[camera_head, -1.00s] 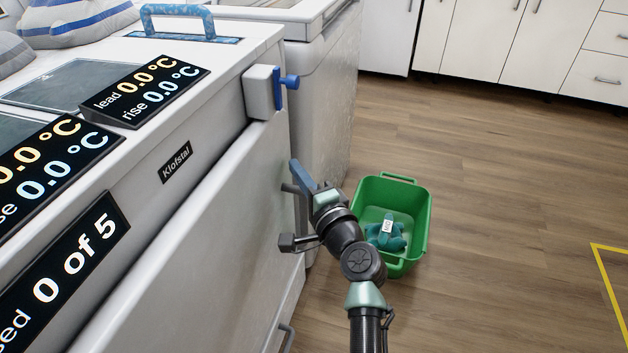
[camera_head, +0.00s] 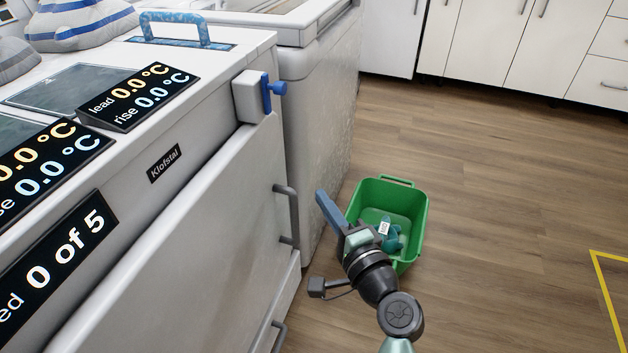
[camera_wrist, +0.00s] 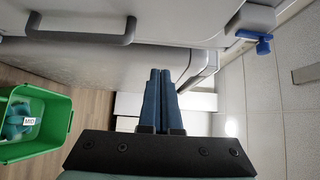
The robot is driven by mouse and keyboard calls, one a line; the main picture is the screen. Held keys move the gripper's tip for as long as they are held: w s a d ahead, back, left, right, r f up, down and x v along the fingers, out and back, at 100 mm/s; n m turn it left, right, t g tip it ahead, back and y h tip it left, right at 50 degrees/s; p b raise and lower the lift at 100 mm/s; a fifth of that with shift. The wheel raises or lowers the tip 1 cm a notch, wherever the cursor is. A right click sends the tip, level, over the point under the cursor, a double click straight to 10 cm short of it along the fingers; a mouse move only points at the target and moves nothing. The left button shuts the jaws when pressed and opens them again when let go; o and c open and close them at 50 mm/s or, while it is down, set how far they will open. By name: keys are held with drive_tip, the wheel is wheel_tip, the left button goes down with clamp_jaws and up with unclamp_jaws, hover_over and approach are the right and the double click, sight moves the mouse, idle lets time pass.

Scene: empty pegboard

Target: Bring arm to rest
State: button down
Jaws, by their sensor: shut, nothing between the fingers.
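My gripper (camera_head: 324,202) is shut and empty, its blue fingers pointing up and left in the head view. It is held in the air between the white Klofstal unit (camera_head: 200,215) and the green bin (camera_head: 424,215). In the wrist view the two blue fingers (camera_wrist: 161,80) lie side by side with nothing held between them. The dark door handle (camera_head: 288,215) of the unit is just left of the fingers and apart from them in the head view. My arm partly hides the bin.
A teal item with a white label (camera_head: 393,238) lies in the bin. A blue latch (camera_head: 270,90) sticks out at the unit's upper corner. White cabinets (camera_head: 480,45) stand at the back. The wooden floor (camera_head: 500,190) to the right is clear, with yellow tape (camera_head: 606,280) marked on it.

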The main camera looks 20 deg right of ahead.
drive_tip(key=shift+s+d, duration=0.25)
drive_tip(key=shift+s, duration=1.05)
